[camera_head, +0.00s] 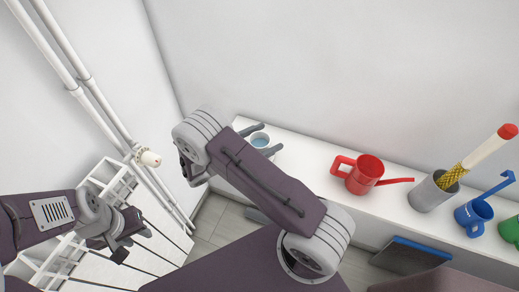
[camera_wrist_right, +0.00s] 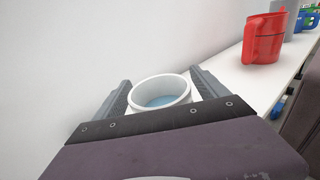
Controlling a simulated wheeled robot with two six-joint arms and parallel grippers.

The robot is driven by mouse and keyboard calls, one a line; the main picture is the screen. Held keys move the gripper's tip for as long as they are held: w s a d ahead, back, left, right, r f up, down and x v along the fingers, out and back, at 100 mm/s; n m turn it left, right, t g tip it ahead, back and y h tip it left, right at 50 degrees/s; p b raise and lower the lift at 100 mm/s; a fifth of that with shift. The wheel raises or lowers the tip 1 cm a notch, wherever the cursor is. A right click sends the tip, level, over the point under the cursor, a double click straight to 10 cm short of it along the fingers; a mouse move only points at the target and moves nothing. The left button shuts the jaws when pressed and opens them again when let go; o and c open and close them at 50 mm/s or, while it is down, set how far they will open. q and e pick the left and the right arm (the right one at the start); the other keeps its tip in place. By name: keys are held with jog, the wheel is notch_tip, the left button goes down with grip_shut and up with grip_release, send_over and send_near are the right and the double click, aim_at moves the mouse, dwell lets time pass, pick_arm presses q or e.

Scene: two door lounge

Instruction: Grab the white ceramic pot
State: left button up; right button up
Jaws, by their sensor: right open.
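The white ceramic pot (camera_wrist_right: 160,93) is a round white vessel with something blue inside. In the head view the pot (camera_head: 260,139) stands at the left end of a white shelf, partly hidden by my right arm. My right gripper (camera_wrist_right: 161,84) is open, with one finger on each side of the pot. I cannot tell whether the fingers touch it. In the head view the fingers of my right gripper (camera_head: 262,140) show at the pot. My left gripper (camera_head: 129,236) is at the lower left, away from the pot; its jaws are not clear.
On the white shelf (camera_head: 310,150) right of the pot stand a red watering can (camera_head: 364,175), a grey cylinder (camera_head: 430,194) holding a red-tipped stick, a blue cup (camera_head: 473,216) and a green cup (camera_head: 511,230). A wall lies behind. White pipes and a radiator are at left.

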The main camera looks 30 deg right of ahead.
jog(key=shift+w+d+f, duration=0.1)
jog(key=shift+d, duration=0.35)
jog(key=shift+a, duration=0.1)
grip_shut()
jog(key=s+d+r, duration=0.1)
jog(key=s+r, duration=1)
jog(key=shift+s+d, duration=0.2)
jog(key=shift+s, duration=0.15)
